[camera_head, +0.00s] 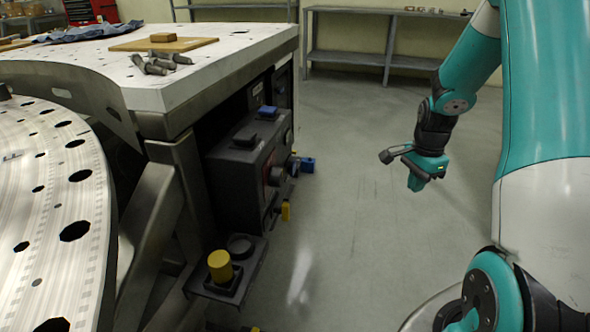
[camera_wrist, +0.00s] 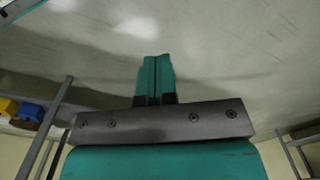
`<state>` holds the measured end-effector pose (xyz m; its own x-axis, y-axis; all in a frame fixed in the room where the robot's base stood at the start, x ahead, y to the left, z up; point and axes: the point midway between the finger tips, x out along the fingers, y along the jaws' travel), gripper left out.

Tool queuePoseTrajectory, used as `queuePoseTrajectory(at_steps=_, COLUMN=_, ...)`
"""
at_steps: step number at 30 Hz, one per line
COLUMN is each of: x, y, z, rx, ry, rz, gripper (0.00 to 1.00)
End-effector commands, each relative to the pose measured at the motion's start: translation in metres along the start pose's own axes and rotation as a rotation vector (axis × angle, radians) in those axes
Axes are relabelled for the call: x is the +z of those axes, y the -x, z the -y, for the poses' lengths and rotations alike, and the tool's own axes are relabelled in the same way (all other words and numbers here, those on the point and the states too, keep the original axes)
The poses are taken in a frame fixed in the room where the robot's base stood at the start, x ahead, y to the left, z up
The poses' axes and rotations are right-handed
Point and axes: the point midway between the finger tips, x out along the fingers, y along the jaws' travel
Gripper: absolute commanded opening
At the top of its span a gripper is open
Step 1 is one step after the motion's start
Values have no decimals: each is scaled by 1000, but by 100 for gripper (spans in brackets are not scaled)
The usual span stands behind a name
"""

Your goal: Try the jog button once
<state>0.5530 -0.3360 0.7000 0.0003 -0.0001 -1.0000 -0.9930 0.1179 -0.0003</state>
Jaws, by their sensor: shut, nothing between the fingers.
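A dark control box (camera_head: 232,185) is mounted on the side of the table frame. A blue button (camera_head: 267,111) sits on its top, and a reddish round part shows on its right face. A tall yellow button (camera_head: 220,265) stands on a low dark bracket below, next to a round black part (camera_head: 240,245). I cannot tell from labels which one is the jog button. My gripper (camera_head: 416,184) hangs over open floor to the right of the box, well apart from it. In the wrist view its teal fingers (camera_wrist: 154,78) are together and empty.
The large perforated turret plate (camera_head: 60,215) fills the left. The white table (camera_head: 215,52) carries bolts (camera_head: 152,64), a wooden board (camera_head: 164,44) and a blue cloth. Small blue (camera_head: 307,164) and yellow (camera_head: 286,211) parts stick out beside the box. Floor between box and gripper is clear.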

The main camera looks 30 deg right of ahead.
Motion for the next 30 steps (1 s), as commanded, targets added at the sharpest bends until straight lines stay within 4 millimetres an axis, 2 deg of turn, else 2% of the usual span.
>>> queuePoseTrajectory(at_steps=13, x=1, y=0, z=0, rx=-1, ry=3, rz=0, gripper=0)
queuePoseTrajectory(at_steps=17, x=18, y=11, z=5, rx=-14, ry=83, rz=9, gripper=0)
queuePoseTrajectory(at_steps=20, x=56, y=31, z=11, rx=-44, ry=252, rz=28, gripper=0)
queuePoseTrajectory(at_steps=23, x=112, y=59, z=10, rx=-85, ry=513, rz=58, gripper=0)
queuePoseTrajectory(at_steps=24, x=138, y=71, z=7, rx=-105, ry=635, rz=71, gripper=0)
queuePoseTrajectory(at_steps=26, x=176, y=89, z=-4, rx=-134, ry=824, rz=91, gripper=0)
queuePoseTrajectory(at_steps=27, x=200, y=100, z=-13, rx=-155, ry=953, rz=105, gripper=0)
queuePoseTrajectory(at_steps=30, x=257, y=124, z=-46, rx=-207, ry=1280, rz=138, gripper=0)
